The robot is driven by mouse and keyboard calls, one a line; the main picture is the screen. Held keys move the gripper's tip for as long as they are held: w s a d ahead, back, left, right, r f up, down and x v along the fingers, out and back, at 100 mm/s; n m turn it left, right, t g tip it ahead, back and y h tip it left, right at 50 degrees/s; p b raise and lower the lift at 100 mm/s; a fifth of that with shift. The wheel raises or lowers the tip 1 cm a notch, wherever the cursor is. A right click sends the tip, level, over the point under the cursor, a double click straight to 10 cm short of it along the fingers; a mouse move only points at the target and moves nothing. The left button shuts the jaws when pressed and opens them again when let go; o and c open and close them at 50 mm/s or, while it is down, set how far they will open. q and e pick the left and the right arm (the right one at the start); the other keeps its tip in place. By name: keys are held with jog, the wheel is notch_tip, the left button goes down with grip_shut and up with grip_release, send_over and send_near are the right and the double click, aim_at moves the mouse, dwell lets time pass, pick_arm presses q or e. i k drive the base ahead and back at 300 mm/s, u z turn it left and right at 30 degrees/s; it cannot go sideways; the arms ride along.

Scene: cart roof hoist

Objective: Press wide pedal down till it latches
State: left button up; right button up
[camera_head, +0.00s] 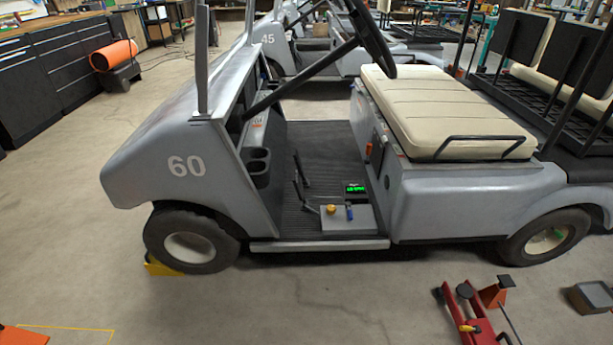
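A grey cart marked 60 (187,166) stands side-on with its open footwell facing me. Two dark, thin pedal-like or lever-like parts (302,172) rise from the ribbed black floor (328,150). They are small here, and I cannot tell which is the wide pedal or whether it is up or down. Beside them on the floor sits a grey box (347,219) with a yellow knob (331,208), a blue part (349,213) and a small display with green characters (355,188). Neither of my grippers is in view.
A steering wheel (372,30) and cream seat (440,100) flank the footwell above. A yellow chock (161,268) touches the front wheel (190,238). A red floor jack (473,312) and a grey box-like item (592,297) lie at lower right.

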aim_at(297, 181)
jog(key=i, duration=0.25)
jog(key=u, duration=0.35)
jog(key=k, duration=0.8)
jog(key=u, duration=0.6)
jog(key=k, duration=0.55)
jog(key=z, duration=0.3)
jog(key=i, duration=0.6)
jog(key=z, duration=0.8)
jog(key=i, duration=0.75)
jog(key=u, duration=0.7)
jog(key=i, duration=0.75)
jog(key=u, duration=0.75)
